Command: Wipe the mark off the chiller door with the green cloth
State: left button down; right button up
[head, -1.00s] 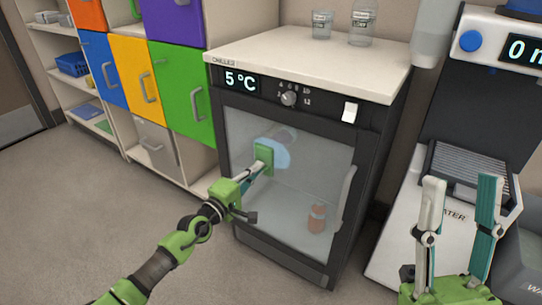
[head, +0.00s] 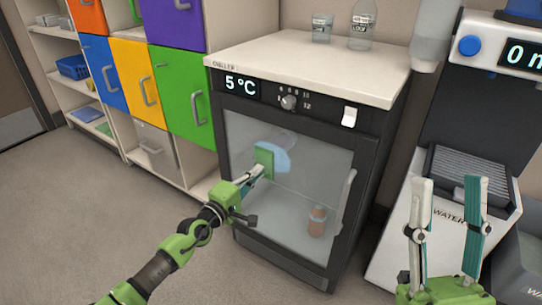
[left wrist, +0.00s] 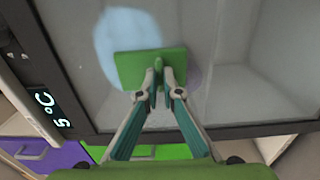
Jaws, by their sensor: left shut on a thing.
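The chiller (head: 300,150) has a dark frame and a glass door (head: 250,215). A pale blue mark (head: 281,160) shows on the glass, left of the door's middle; it also shows in the left wrist view (left wrist: 120,35). My left gripper (head: 268,172) is shut on the green cloth (head: 263,157), which is at the glass and covers part of the mark. In the left wrist view the cloth (left wrist: 150,66) lies flat, overlapping the mark's edge. I cannot tell how firmly it touches. My right gripper (head: 446,205) is open and empty, in front of the water machine.
The door handle (head: 345,203) is on the door's right side. An orange-brown jar (head: 317,221) stands inside the chiller. A glass (head: 322,28) and a bottle (head: 361,27) stand on top. Coloured lockers (head: 183,95) are at left; the floor in front is clear.

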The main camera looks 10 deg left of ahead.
jog(key=w+f+g+h+p, duration=0.3)
jog(key=w+f+g, duration=0.55)
jog(key=f, duration=0.45)
jog(key=s+d+f+g+h+p, duration=0.1)
jog(key=f+g, duration=0.3)
jog(key=f, duration=0.4)
jog(key=s+d+f+g+h+p, duration=0.1)
jog(key=s+f+g+p, duration=0.1)
jog(key=f+g, duration=0.2)
notch_tip(320, 180, down, 4)
jog(key=shift+s+d+r+m+h, duration=0.1)
jog(key=shift+s+d+m+h, duration=0.2)
jog(key=shift+s+h, duration=0.1)
